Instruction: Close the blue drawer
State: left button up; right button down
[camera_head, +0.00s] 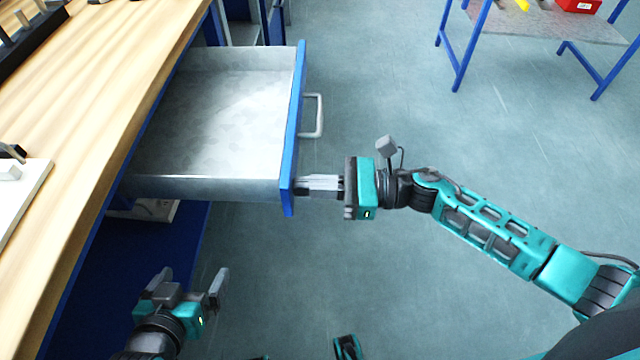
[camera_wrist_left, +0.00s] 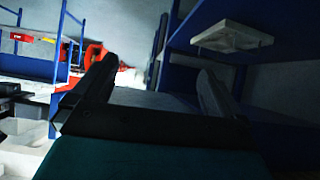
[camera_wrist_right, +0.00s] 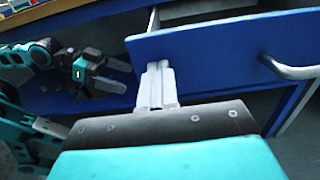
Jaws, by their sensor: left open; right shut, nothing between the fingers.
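The blue drawer (camera_head: 293,130) stands pulled out from under the wooden workbench, and its grey inside (camera_head: 215,120) looks empty. Its front carries a grey bar handle (camera_head: 314,115). My right gripper (camera_head: 306,187) is shut and empty, with its fingertips at the near end of the drawer's blue front, below the handle in the picture. In the right wrist view the closed fingers (camera_wrist_right: 157,85) point at the blue front (camera_wrist_right: 210,55), and they seem to touch it or nearly so. My left gripper (camera_head: 185,280) is open and empty, low beside the bench.
The wooden workbench (camera_head: 90,90) fills the left side. A white board (camera_head: 20,200) lies on it. A blue shelf (camera_head: 170,245) lies below the drawer. A blue-legged table (camera_head: 545,22) with a red bin (camera_head: 578,4) stands at the back right. The floor between is clear.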

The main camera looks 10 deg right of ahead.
jog(key=b, duration=0.3)
send_near(161, 182)
jog(key=b+x, duration=0.1)
jog(key=x, duration=0.2)
jog(key=f+b+x, duration=0.1)
jog(key=x, duration=0.3)
jog(key=w+b+x, duration=0.1)
jog(key=b+x, duration=0.1)
jog(key=x, duration=0.1)
jog(key=shift+w+a+f, duration=0.15)
jog(key=shift+f, duration=0.25)
jog(key=shift+a, duration=0.2)
jog(key=shift+r, duration=0.15)
jog(key=shift+r, duration=0.1)
